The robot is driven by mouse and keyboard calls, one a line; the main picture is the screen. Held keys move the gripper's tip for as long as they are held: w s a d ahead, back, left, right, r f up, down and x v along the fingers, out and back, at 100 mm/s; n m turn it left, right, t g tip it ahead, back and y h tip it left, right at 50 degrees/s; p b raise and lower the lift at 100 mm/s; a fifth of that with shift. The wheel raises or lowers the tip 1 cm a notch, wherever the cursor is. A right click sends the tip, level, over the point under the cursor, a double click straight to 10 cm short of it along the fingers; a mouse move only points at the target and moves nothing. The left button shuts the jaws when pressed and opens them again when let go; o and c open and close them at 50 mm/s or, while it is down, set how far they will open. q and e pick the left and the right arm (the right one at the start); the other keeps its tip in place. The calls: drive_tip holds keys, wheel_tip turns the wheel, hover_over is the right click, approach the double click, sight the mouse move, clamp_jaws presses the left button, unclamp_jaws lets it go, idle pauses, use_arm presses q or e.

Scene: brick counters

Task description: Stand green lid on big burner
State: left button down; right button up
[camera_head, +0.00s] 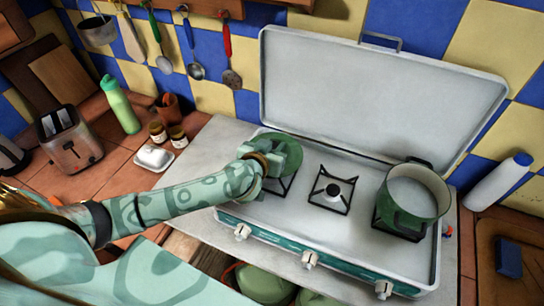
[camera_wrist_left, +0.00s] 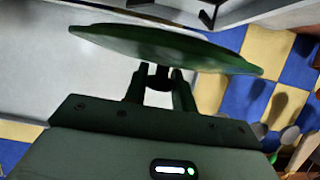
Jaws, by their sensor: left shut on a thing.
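The green lid (camera_head: 290,153) is held by my left gripper (camera_head: 268,161) over the left side of the open camping stove (camera_head: 300,216). In the left wrist view the lid (camera_wrist_left: 165,45) is seen nearly edge-on, with my left gripper's fingers (camera_wrist_left: 160,82) shut on its knob. The left burner (camera_head: 283,184) is partly hidden behind the lid and gripper. A green pot (camera_head: 411,204) without a lid stands on the right burner. My right gripper is not in view.
The stove's raised cover (camera_head: 370,95) stands behind the burners. Left on the tiled counter are a butter dish (camera_head: 154,157), jars (camera_head: 158,133), a green bottle (camera_head: 120,104) and a toaster (camera_head: 68,138). Utensils hang at the back.

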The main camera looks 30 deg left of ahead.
use_arm(q)
drive_tip(key=f, duration=0.1)
drive_tip(key=f+b, duration=0.1)
drive_tip(key=f, duration=0.2)
drive_tip(key=shift+w+a+f+b, duration=0.15)
drive_tip(key=shift+w+a+b, duration=0.2)
drive_tip(key=shift+a, duration=0.05)
drive_tip(key=shift+f, duration=0.15)
drive_tip(key=c, duration=1.1)
unclamp_jaws()
drive_tip(key=shift+f, duration=0.1)
drive_tip(key=shift+c, duration=0.2)
